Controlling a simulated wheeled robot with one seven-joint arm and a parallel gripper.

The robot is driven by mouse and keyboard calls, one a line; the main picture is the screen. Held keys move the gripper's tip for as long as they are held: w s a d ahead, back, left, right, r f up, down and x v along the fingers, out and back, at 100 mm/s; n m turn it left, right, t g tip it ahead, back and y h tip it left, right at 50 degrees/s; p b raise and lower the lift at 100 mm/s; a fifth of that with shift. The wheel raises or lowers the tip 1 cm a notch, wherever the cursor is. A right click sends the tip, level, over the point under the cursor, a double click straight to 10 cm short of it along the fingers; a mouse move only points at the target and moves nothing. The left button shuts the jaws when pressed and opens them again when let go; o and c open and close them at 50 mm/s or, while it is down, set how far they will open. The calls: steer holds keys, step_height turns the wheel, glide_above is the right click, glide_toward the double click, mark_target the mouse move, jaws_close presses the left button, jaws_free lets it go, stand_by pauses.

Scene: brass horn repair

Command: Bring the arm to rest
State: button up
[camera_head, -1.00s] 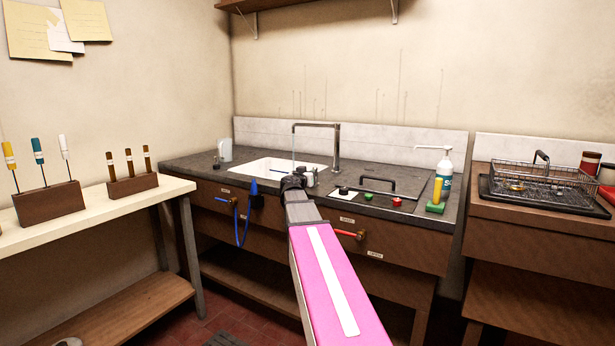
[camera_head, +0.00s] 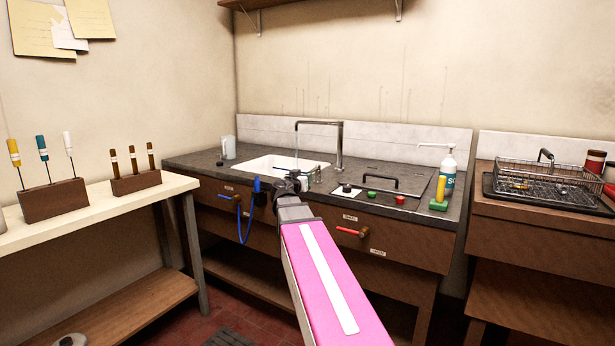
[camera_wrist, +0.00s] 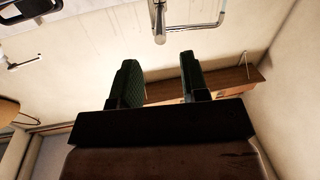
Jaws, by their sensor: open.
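My pink arm (camera_head: 325,285) reaches forward from the bottom of the head view toward the sink counter. My gripper (camera_wrist: 158,80) shows in the wrist view with its two dark green-padded fingers apart and nothing between them. In the head view the arm's far end is in front of the white sink (camera_head: 272,164), and the fingers are hard to make out there. Behind the fingers, the wrist view shows the faucet (camera_wrist: 160,20), the pale wall and a wooden shelf (camera_wrist: 215,80).
The faucet (camera_head: 340,145) stands behind the sink. A pump bottle (camera_head: 447,168), a yellow cylinder on a green base (camera_head: 440,190) and a wire basket (camera_head: 545,180) are to the right. A pale bench (camera_head: 95,208) with tool blocks is at left. A blue hose (camera_head: 240,222) hangs on the counter front.

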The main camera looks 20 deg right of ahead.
steer(key=shift+v, duration=1.15)
steer(key=shift+f, duration=0.1)
steer(key=s+a+f+n+g+y, duration=0.1)
steer(key=s+a+f+g+y, duration=0.15)
steer(key=f, duration=0.55)
steer(key=s+a+f+n+g+y, duration=0.1)
steer(key=s+f+g, duration=0.25)
steer(key=f, duration=0.55)
steer(key=s+a+f+n+g+y, duration=0.15)
steer(key=s+f, duration=0.25)
steer(key=f, duration=0.4)
steer(key=s+a+f+n+g+y, duration=0.4)
steer(key=s+a+f+y, duration=0.3)
steer(key=s+a+f, duration=0.5)
step_height(320, 180, down, 3)
steer(key=shift+s+a+r+g, duration=0.2)
steer(key=shift+s+a+g, duration=0.2)
steer(key=shift+g, duration=0.45)
